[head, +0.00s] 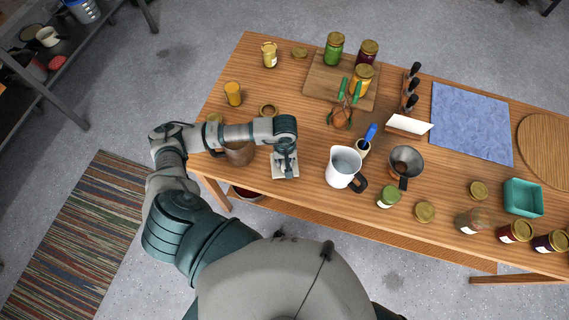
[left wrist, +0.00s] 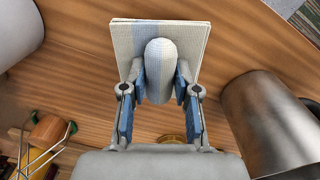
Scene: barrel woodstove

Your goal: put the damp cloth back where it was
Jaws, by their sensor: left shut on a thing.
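The damp cloth (head: 285,171) is a pale folded square under my left gripper (head: 286,158), near the front edge of the wooden table. In the left wrist view the cloth (left wrist: 122,45) has a blue stripe, and its raised rounded middle sits between the two fingers of my left gripper (left wrist: 160,85). The gripper is shut on that raised part. The cloth is over the tabletop; I cannot tell whether it touches the wood. My right gripper is not in view.
A metal pot (head: 239,154) stands left of the cloth, partly behind my arm. A white pitcher (head: 342,167) stands to its right. A jar lid (head: 268,110) lies behind, and tongs (head: 341,117) lie farther right. Bare wood surrounds the cloth.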

